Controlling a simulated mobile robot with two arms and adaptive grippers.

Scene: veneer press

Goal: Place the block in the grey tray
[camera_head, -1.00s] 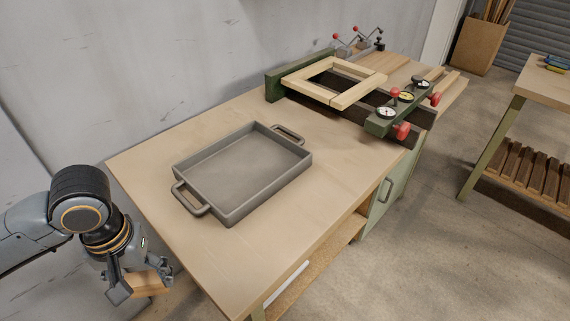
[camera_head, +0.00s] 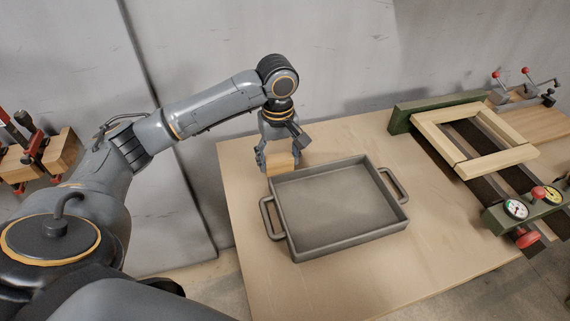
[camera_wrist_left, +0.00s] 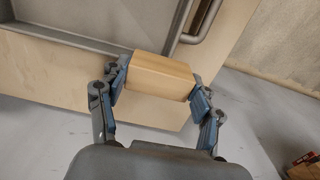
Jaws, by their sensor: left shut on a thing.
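A light wooden block (camera_head: 280,163) is held between the fingers of my left gripper (camera_head: 279,158), which is shut on it. In the left wrist view the block (camera_wrist_left: 160,77) sits between both fingers of the left gripper (camera_wrist_left: 158,82). In the head view the gripper and block are at the far left corner of the grey tray (camera_head: 327,245), by its rim. The tray is empty, with a handle at each end, and lies on the workbench. Part of the tray (camera_wrist_left: 90,42) also shows in the left wrist view. My right gripper is not in view.
The workbench (camera_head: 430,270) has bare room around the tray. A green clamp press (camera_head: 400,117) with a wooden frame (camera_head: 440,140), gauges and a red knob stands to the right. A grey wall is behind. Wooden clamped blocks (camera_head: 60,150) show at far left.

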